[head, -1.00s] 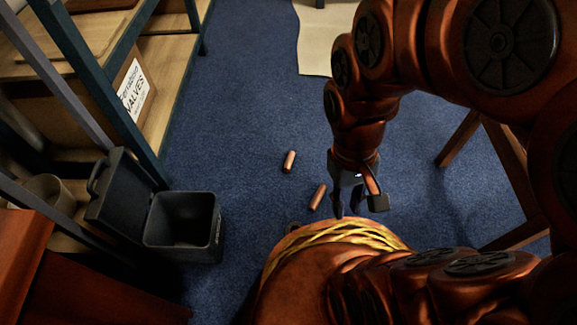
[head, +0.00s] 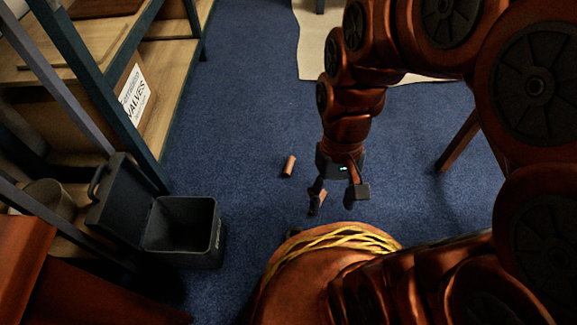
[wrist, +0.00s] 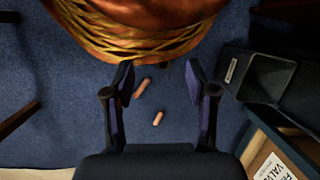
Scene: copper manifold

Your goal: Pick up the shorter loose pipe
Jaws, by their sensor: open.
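Two loose copper pipes lie on the blue carpet. The shorter pipe (head: 289,166) is the farther one from my base, left of my gripper in the head view; it also shows in the wrist view (wrist: 158,118), between the fingers and low in the picture. The longer pipe (wrist: 142,87) lies nearer my base, beside the left finger in the wrist view; in the head view my gripper mostly hides it. My gripper (head: 334,205) is open and empty, pointing down above the floor; its fingers also show in the wrist view (wrist: 158,70).
An open dark bin (head: 182,228) stands on the left, its lid tipped back. A shelf rack with a box labelled valves (head: 137,97) is behind it. A beige mat (head: 312,50) lies at the back. Carpet around the pipes is clear.

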